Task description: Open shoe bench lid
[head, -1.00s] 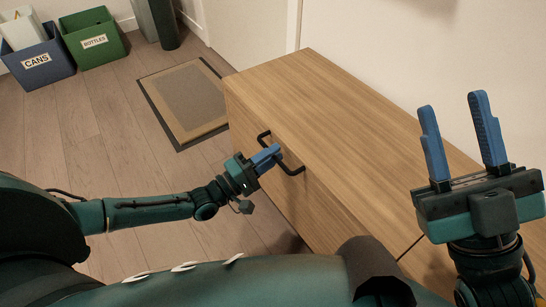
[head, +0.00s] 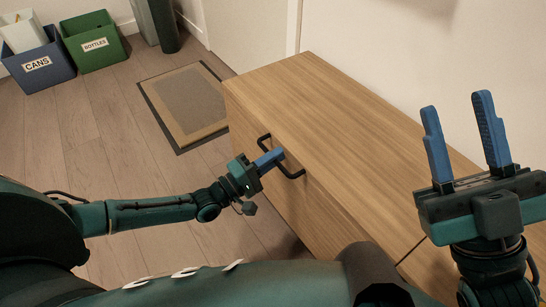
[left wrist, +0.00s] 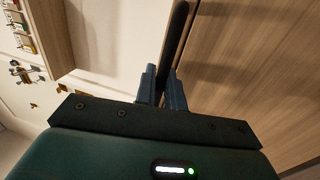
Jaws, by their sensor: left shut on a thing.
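The wooden shoe bench (head: 315,115) stands against the wall, and its lid appears closed in the head view. A black bar handle (head: 291,172) is on its front face near the top edge. My left gripper (head: 275,155) is shut on the handle; in the left wrist view the blue fingers (left wrist: 161,86) sit on either side of the dark handle bar (left wrist: 178,40). My right gripper (head: 461,125) is open and empty, raised above the right part of the bench with its fingers pointing up.
A doormat (head: 188,102) lies on the wood floor left of the bench. A blue cans bin (head: 40,68) and a green bottles bin (head: 96,43) stand at the back left. A wall runs close behind the bench. Floor between my left arm and the doormat is clear.

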